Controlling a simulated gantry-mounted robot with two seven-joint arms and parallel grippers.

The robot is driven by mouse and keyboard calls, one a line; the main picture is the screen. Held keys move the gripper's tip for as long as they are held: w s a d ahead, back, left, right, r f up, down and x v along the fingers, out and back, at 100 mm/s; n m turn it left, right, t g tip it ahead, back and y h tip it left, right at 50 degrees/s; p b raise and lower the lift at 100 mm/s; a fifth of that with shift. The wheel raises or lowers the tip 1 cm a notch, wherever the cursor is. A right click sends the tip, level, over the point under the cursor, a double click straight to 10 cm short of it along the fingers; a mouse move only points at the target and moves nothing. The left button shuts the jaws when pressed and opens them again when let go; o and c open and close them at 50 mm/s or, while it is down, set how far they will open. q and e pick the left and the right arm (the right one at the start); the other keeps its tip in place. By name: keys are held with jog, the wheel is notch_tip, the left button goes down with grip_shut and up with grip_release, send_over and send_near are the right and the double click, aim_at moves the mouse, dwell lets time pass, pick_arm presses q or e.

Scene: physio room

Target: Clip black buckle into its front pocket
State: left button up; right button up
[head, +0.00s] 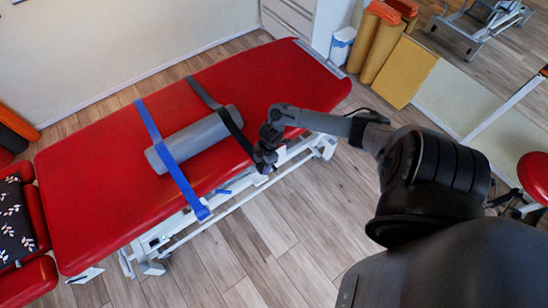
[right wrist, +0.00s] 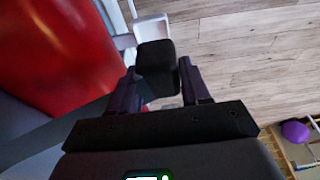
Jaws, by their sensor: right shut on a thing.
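My right gripper (head: 265,160) is at the front long edge of the red treatment table (head: 85,185). It is shut on the black buckle (right wrist: 156,56), a dark block between its two fingers in the right wrist view. A black strap (head: 234,130) runs from the grey bolster (head: 198,139) towards the gripper. In the head view the gripper hides most of the buckle. I cannot make out the front pocket; it may be hidden behind the gripper. My left gripper is not in view.
A blue strap (head: 169,158) crosses the bolster and hangs over the front edge. The table's white frame (head: 165,237) stands below. The wooden floor in front is clear. Rolled mats (head: 381,48) and a white bin (head: 341,44) stand beyond the table.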

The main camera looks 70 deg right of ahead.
jog(key=shift+w+a+r, duration=0.15)
jog(key=shift+w+a, duration=0.15)
jog(key=shift+w, duration=0.25)
jog(key=shift+w+a+r, duration=0.1)
jog(key=shift+w+a, duration=0.2)
jog(key=shift+w, duration=0.2)
jog(key=shift+w+f, duration=0.1)
jog(key=shift+w, duration=0.05)
jog(key=shift+s+d+f+b, duration=0.15)
jog(key=shift+s+f+b, duration=0.2)
jog(key=shift+b, duration=0.2)
jog(key=shift+f+b, duration=0.3)
jog(key=shift+f, duration=0.1)
jog(key=shift+w+f+b, duration=0.1)
jog(key=shift+f+b, duration=0.55)
jog(key=shift+b, duration=0.05)
jog(key=b+x, duration=0.3)
jog(key=shift+s+d+f, duration=0.2)
jog(key=shift+s+d, duration=0.05)
jog(key=shift+b+x, duration=0.85)
jog(key=shift+x, duration=0.05)
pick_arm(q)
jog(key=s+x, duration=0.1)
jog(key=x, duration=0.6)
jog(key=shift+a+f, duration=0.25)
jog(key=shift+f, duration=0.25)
pick_arm(e)
jog(key=shift+s+d+f, duration=0.1)
jog(key=shift+d+f, duration=0.05)
jog(key=shift+d, duration=0.05)
